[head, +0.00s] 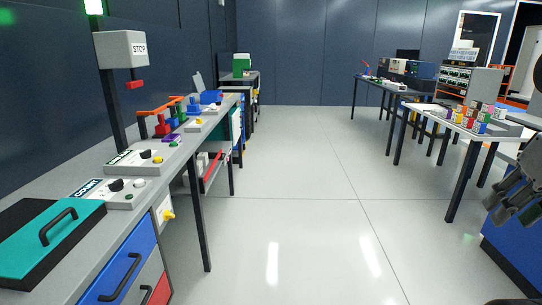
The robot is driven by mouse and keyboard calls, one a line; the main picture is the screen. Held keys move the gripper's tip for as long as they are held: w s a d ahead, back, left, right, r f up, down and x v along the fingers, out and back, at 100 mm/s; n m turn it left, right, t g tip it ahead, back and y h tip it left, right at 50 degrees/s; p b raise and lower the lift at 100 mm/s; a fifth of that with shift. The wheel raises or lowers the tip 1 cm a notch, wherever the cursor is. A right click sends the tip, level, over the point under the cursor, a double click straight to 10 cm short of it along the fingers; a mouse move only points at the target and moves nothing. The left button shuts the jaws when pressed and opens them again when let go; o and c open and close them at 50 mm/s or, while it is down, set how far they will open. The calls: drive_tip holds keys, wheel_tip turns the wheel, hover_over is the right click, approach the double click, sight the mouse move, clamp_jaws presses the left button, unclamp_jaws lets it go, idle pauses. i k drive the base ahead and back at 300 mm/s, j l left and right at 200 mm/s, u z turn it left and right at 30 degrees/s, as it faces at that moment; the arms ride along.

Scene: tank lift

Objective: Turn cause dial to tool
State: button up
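Two grey control panels with dark round knobs lie on the left bench. The nearer panel (112,193) has a black knob (116,185), a pale button and a green-backed label. The farther panel (138,162) has a black knob (146,154), a yellow button and a similar label. My gripper (514,203) is at the right edge, partly cut off, far from both panels. Nothing shows in it, and its opening is unclear.
A teal lid with a black handle (58,227) and a blue drawer (128,262) are at the near left. A STOP box (120,49) stands on a black post. A right table (440,117) holds coloured blocks. The floor between (300,220) is clear.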

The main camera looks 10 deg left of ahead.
sight(145, 155)
drive_tip(key=i+l+u, duration=0.15)
drive_tip(key=i+u, duration=0.25)
drive_tip(key=i, duration=0.2)
drive_tip(key=i+l+u, duration=0.4)
drive_tip(key=i, duration=0.25)
drive_tip(key=i+l+u, duration=0.85)
drive_tip(key=i+l, duration=0.15)
drive_tip(key=l, duration=0.15)
